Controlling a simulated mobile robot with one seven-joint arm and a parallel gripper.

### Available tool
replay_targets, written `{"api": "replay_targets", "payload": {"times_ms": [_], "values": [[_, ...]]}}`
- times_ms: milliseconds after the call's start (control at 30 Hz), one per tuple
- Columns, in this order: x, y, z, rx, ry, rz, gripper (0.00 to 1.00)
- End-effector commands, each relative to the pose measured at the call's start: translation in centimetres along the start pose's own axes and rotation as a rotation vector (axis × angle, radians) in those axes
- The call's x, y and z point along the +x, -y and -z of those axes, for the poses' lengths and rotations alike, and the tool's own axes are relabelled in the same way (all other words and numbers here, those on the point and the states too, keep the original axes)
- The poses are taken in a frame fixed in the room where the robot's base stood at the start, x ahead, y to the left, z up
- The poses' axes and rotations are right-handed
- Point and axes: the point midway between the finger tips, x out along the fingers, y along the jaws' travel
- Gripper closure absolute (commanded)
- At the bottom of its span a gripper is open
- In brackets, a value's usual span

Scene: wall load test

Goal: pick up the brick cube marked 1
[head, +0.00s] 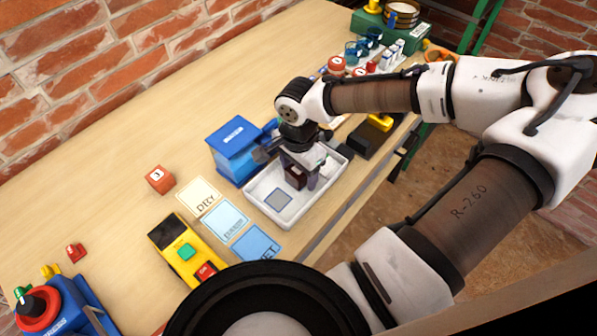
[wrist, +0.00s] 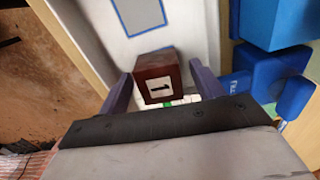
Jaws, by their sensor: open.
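The brick cube marked 1 (wrist: 158,76) is dark reddish brown, with a white label bearing a 1 facing the wrist camera. In the head view the dark cube (head: 296,176) is in or just above the white tray (head: 254,194), partly hidden by my gripper. My gripper (head: 301,180) points down over the tray. In the wrist view my gripper (wrist: 162,84) is open, one finger on each side of the cube. A narrow gap shows on at least the right side. I cannot tell whether the cube rests on the tray floor.
A blue box (head: 237,150) stands close behind the tray. Labelled cards (head: 226,219) and a yellow control box (head: 186,249) lie to the left. An orange-red cube (head: 160,179) sits farther left. The table beyond it is mostly clear.

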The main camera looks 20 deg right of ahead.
Motion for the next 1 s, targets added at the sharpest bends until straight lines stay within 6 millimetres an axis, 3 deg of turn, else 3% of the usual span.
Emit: {"api": "replay_targets", "payload": {"times_ms": [100,500,767,1000], "values": [[0.0,0.0,0.0,0.000,0.000,0.000,0.36],[-0.1,0.0,0.0,0.000,0.000,0.001,0.86],[-0.2,0.0,0.0,0.000,0.000,0.001,0.86],[-2.5,0.1,0.1,0.003,-0.001,0.003,0.86]]}}
